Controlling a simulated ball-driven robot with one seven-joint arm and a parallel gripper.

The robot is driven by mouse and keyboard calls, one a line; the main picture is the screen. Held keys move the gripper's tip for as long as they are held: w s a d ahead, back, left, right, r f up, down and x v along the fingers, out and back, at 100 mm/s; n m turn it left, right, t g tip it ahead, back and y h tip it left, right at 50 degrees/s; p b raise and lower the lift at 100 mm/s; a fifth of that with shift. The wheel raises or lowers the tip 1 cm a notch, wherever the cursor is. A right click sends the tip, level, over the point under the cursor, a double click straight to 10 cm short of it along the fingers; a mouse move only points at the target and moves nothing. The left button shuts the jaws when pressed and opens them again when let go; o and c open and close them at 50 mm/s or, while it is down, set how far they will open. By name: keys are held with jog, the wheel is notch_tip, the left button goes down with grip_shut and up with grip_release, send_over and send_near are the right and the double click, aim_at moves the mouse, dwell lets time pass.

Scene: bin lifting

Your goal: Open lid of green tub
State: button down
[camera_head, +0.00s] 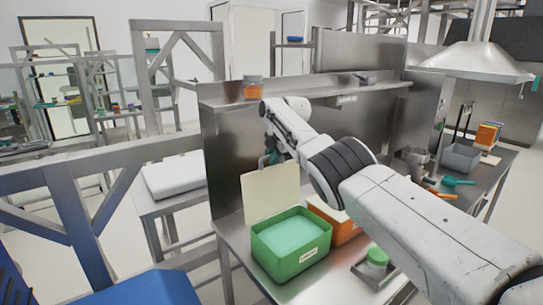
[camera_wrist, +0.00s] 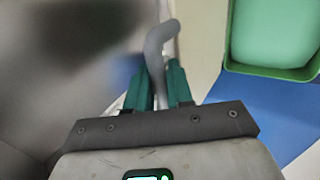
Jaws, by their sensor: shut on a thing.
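The green tub (camera_head: 275,264) stands on the steel table in the head view, with a white label on its front and a light green inside showing. Its cream lid (camera_head: 268,192) stands raised, close to upright, along the tub's back edge. The lid's cream face (camera_wrist: 203,45) is right of the handle there, and the open tub (camera_wrist: 270,71) is at the upper right.
An orange bin (camera_head: 345,231) stands right of the tub, partly behind my arm. A small steel tray with a green-lidded jar (camera_head: 377,257) is in front of it. A steel partition (camera_head: 222,150) with a shelf rises behind. An orange jar (camera_head: 252,87) stands on the shelf.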

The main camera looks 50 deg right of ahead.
jog(key=shift+f, duration=0.2)
jog(key=c, duration=1.2)
grip_release()
jog(key=shift+s, duration=0.1)
jog(key=shift+o, duration=0.2)
jog(key=shift+f, duration=0.1)
jog(key=shift+a, duration=0.1)
jog(key=shift+a, duration=0.1)
jog(key=shift+a+r+b, duration=0.1)
jog(key=shift+r+b, duration=0.25)
jog(key=shift+r, duration=0.25)
jog(key=b+v, duration=0.2)
jog(key=v, duration=0.8)
jog(key=shift+d+b, duration=0.25)
jog(key=shift+b, duration=0.05)
jog(key=shift+s+r, duration=0.1)
